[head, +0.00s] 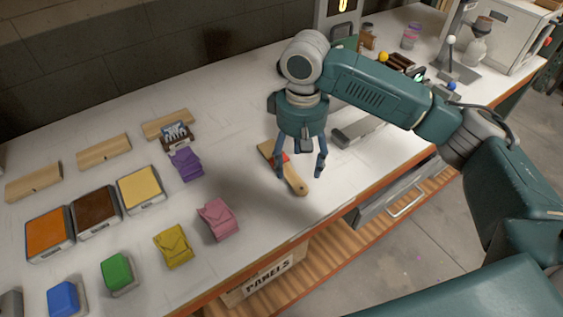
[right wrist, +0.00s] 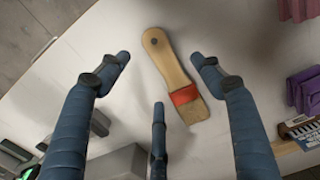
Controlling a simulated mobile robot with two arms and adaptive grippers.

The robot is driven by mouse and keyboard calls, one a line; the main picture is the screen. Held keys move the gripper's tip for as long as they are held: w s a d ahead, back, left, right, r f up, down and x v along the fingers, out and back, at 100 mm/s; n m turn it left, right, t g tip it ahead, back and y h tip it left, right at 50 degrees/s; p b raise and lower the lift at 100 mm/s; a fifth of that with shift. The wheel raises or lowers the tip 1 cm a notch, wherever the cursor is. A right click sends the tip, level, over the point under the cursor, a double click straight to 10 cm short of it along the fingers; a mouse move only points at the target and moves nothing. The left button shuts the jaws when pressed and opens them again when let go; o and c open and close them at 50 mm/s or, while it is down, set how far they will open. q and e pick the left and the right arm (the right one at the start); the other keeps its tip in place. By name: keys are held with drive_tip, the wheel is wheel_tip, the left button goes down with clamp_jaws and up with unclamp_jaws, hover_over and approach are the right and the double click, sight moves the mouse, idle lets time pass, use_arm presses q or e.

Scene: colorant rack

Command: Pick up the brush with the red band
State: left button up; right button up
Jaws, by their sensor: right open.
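The brush (head: 294,180) lies flat on the white table, with a wooden handle and a red band near its bristle end. It also shows whole in the right wrist view (right wrist: 167,62), with the red band (right wrist: 184,95) toward the lower right. My right gripper (head: 300,174) points down over the brush, its fingers spread and empty. In the right wrist view the fingertips (right wrist: 160,75) stand apart around the brush, with no finger clearly touching it. In the head view the fingers partly cover the brush. My left gripper is in neither view.
Trays of orange (head: 48,233), brown and yellow colorant lie farther left. A grey flat object (head: 358,131) lies right of the gripper. The table's front edge is close by.

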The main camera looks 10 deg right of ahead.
sight(297, 176)
wheel_tip(297, 176, down, 4)
drive_tip(key=shift+f+p, duration=0.1)
drive_tip(key=shift+p, duration=0.3)
drive_tip(key=shift+f, duration=0.1)
drive_tip(key=shift+c, duration=0.5)
drive_tip(key=c, duration=0.9)
drive_tip(key=shift+c, duration=1.2)
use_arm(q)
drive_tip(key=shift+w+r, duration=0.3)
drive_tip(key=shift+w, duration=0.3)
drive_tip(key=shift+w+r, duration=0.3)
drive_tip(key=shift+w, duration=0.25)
use_arm(e)
drive_tip(key=shift+c, duration=0.2)
